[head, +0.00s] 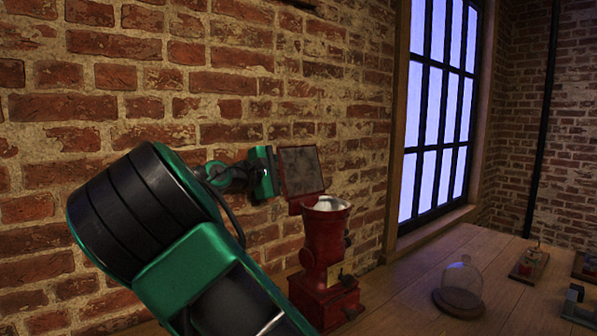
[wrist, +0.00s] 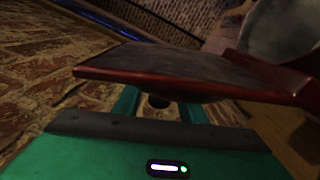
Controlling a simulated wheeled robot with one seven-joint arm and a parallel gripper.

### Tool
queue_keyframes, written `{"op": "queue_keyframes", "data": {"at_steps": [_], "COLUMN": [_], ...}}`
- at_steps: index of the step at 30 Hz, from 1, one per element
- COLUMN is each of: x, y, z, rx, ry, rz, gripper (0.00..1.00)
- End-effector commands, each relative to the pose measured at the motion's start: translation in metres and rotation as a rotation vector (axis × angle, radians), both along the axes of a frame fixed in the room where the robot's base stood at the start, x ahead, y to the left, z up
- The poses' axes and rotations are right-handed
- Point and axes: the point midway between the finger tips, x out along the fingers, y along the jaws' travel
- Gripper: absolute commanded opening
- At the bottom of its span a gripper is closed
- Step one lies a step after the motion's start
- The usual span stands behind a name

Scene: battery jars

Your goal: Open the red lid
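The red lid (head: 301,170) stands raised, roughly upright, above the left rim of the red grinder-like machine (head: 326,240) in the head view. The machine's pale metal top opening is uncovered. My gripper (head: 273,172) is at the lid's left, outer side, very close to it. In the wrist view the lid (wrist: 190,75) spans the picture as a flat plate with a red edge. Two green fingers (wrist: 158,108) reach under it, spread apart, with a small dark round part between them. The fingertips are hidden behind the lid; contact is unclear.
A brick wall (head: 130,100) runs close behind my arm and the machine. The wooden table (head: 400,290) is clear just right of the machine. A glass dome (head: 462,285) and small devices (head: 530,262) stand farther right, near the window.

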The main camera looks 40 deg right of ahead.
Motion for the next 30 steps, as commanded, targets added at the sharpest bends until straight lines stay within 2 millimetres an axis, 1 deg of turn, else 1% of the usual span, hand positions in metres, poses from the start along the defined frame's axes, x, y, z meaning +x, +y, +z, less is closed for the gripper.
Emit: {"op": "queue_keyframes", "data": {"at_steps": [1, 2, 3, 5, 6, 12, 16, 18, 21, 28, 29, 30], "x": [0.0, 0.0, 0.0, 0.0, 0.0, -0.001, -0.005, -0.01, -0.016, -0.016, -0.016, -0.016], "y": [0.0, 0.0, 0.0, 0.0, 0.0, 0.0, 0.0, 0.0, 0.0, -0.001, -0.001, -0.001], "z": [0.0, 0.0, 0.0, 0.0, 0.0, 0.0, 0.005, 0.009, 0.014, 0.014, 0.014, 0.014], "rx": [0.0, 0.0, 0.0, 0.0, 0.0, 0.002, 0.006, 0.009, 0.008, 0.006, 0.006, 0.005], "ry": [0.0, 0.0, 0.0, 0.0, 0.0, -0.01, -0.078, -0.118, -0.116, -0.114, -0.114, -0.114], "rz": [0.0, 0.0, 0.0, 0.0, 0.0, -0.001, 0.0, 0.001, -0.001, -0.003, -0.003, -0.003], "gripper": [0.38, 0.33, 0.23, 0.09, 0.0, 0.0, 0.0, 0.0, 0.0, 0.0, 0.24, 0.34]}}
